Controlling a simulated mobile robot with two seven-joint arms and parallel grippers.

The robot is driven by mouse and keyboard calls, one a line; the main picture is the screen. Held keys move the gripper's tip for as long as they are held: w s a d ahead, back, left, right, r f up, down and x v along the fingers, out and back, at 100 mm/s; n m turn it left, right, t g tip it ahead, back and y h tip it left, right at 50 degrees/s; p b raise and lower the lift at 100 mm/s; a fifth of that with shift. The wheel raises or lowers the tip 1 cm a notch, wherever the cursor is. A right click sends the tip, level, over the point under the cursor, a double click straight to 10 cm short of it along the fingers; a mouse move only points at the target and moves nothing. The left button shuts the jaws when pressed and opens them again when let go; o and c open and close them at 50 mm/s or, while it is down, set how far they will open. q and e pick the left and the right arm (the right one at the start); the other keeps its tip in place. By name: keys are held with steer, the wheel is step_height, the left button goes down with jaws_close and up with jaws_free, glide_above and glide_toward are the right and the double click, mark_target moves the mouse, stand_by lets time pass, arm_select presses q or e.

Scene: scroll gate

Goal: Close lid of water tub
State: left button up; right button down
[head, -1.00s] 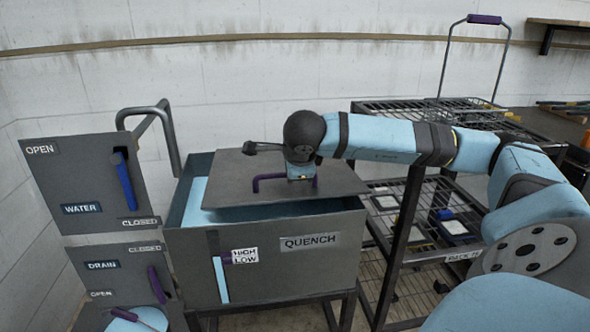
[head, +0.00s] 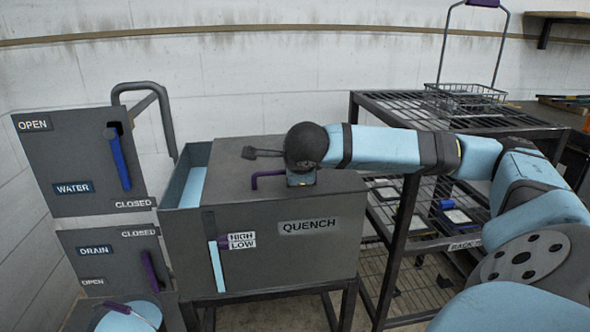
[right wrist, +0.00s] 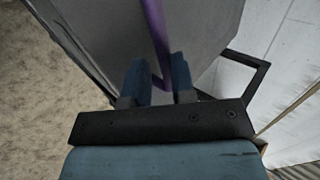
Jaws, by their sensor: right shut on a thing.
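The water tub (head: 270,245) is a grey box labelled QUENCH, with blue water (head: 193,187) showing in a strip at its left end. Its grey lid (head: 275,163) lies over the rest of the tub and has a purple handle (head: 256,178). My right gripper (right wrist: 158,80) is shut on the purple handle (right wrist: 156,35), which passes between its blue fingers in the right wrist view. My left gripper is not in view.
Left of the tub stand a WATER panel (head: 85,165) with a blue lever and a DRAIN panel (head: 105,262) with a purple lever. A bent grey pipe (head: 150,97) rises behind them. A wire rack (head: 400,105) with a basket (head: 465,97) stands right of the tub.

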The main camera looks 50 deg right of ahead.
steer(key=c, duration=1.1)
jaws_free()
steer(key=shift+s+a+f, duration=0.15)
steer(key=shift+f, duration=0.45)
steer(key=shift+s+a+f, duration=0.1)
steer(key=shift+a+f, duration=0.05)
steer(key=shift+f, duration=0.4)
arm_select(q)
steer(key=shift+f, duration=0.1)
arm_select(e)
steer(key=shift+r, duration=0.2)
steer(key=shift+s+a+r+p, duration=0.1)
steer(key=shift+a+r+p, duration=0.1)
steer(key=shift+p, duration=0.1)
arm_select(q)
steer(key=p, duration=0.1)
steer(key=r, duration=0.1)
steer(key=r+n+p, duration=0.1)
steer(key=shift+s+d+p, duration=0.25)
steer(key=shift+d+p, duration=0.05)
arm_select(e)
steer(key=v, duration=0.9)
steer(key=r+v, duration=0.1)
steer(key=v, duration=0.3)
steer(key=shift+d+r, duration=0.15)
steer(key=shift+d, duration=0.05)
